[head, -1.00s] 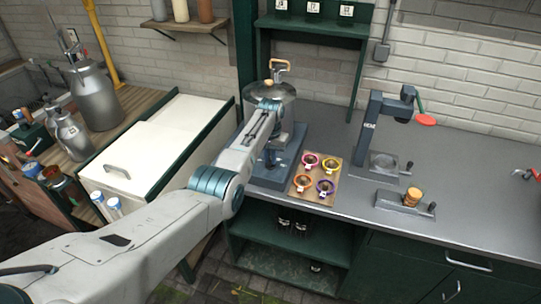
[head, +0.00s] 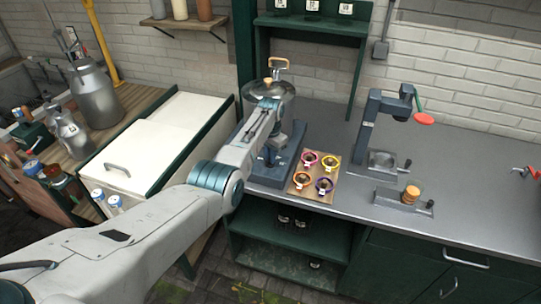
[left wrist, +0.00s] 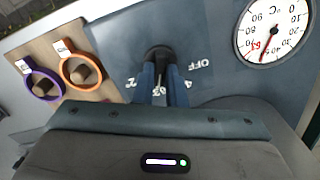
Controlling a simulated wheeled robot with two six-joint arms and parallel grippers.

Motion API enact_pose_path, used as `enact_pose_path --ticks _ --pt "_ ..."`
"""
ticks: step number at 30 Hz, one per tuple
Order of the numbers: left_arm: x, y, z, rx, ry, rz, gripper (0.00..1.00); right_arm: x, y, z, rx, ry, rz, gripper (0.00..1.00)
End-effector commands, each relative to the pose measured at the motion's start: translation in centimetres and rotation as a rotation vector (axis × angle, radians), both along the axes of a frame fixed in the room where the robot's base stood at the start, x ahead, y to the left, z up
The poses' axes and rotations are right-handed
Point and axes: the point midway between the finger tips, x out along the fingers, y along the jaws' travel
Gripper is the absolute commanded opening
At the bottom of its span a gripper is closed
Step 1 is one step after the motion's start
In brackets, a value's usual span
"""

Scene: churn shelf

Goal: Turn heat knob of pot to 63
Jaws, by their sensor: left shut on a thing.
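The pot (head: 284,89) is silver with a lid and a loop handle, on a blue-grey base (head: 280,176) on the counter. My left arm reaches across and hides part of it. In the left wrist view, the black heat knob (left wrist: 158,51) sits on the blue-grey panel, with an OFF label beside it. My left gripper (left wrist: 163,80) is shut on the knob, its two blue fingers on either side. The knob's pointer is not clear to me. A round °C dial (left wrist: 275,30) at the upper right has a red mark and a red needle pointing downward in the picture. My right gripper is not in view.
A wooden board (head: 325,190) with several coloured rings lies right of the base; orange (left wrist: 82,73) and purple (left wrist: 43,86) ones show in the wrist view. A press with a red-ended handle (head: 424,118) stands farther right. A white chest (head: 150,155) is left.

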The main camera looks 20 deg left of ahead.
Motion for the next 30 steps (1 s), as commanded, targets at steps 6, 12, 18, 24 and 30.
enact_pose_path --ticks 6,12,18,24,30 --pt "0.1 0.0 0.1 0.000 -0.003 0.001 0.23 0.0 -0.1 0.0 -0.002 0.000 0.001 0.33" --pt "0.0 0.0 0.1 0.000 -0.001 0.002 0.33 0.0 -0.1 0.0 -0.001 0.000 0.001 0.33" --pt "0.1 0.0 0.3 0.000 -0.002 0.002 0.33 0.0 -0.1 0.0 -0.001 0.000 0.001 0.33" --pt "0.1 0.0 2.6 0.000 -0.004 0.002 0.33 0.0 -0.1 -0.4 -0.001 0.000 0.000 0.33" --pt "0.2 0.0 6.7 0.000 -0.007 0.001 0.33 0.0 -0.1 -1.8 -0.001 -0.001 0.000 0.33"
